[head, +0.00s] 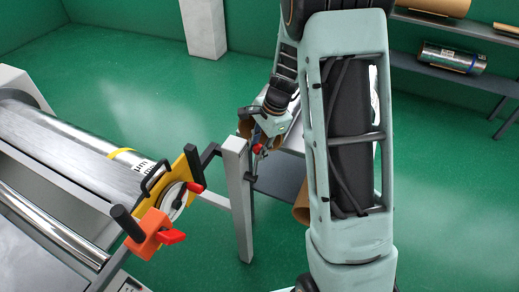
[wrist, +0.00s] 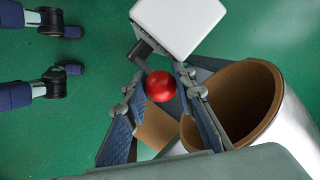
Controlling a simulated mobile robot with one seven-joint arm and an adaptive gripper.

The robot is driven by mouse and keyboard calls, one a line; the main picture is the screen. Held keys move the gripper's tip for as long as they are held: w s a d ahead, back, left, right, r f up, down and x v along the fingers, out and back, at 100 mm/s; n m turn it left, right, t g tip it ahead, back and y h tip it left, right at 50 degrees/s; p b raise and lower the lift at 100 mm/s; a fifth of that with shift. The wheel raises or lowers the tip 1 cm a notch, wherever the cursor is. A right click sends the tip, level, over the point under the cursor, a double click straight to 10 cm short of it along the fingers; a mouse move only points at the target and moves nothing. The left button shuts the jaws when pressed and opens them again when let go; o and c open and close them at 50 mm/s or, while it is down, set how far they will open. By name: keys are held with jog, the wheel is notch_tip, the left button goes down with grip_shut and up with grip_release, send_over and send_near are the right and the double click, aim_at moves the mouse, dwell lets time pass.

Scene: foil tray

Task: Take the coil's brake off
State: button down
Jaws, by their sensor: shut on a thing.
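A red ball knob (wrist: 161,85) sits on a black lever arm (wrist: 143,52) that comes off a pale post (wrist: 178,22) in the wrist view. My gripper (wrist: 159,77) has its two fingers on either side of the knob and is shut on it. In the head view the red knob (head: 257,149) shows small beside the top of the grey post (head: 236,170), with my gripper (head: 263,140) at it. A shiny foil coil (head: 75,135) with a yellow band lies on the machine at left. I cannot tell the lever's exact angle.
A yellow plate (head: 184,170) with a white disc and red handle stands at the coil's end, beside an orange clamp (head: 152,232). A roll with a brown core (wrist: 235,100) is close right of my fingers. Shelves (head: 440,64) hold rolls at back right. Green floor is clear behind.

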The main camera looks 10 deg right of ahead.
dwell(0.3)
jog(key=c, duration=1.6)
grip_release()
jog(key=v, duration=1.2)
jog(key=shift+s, duration=0.2)
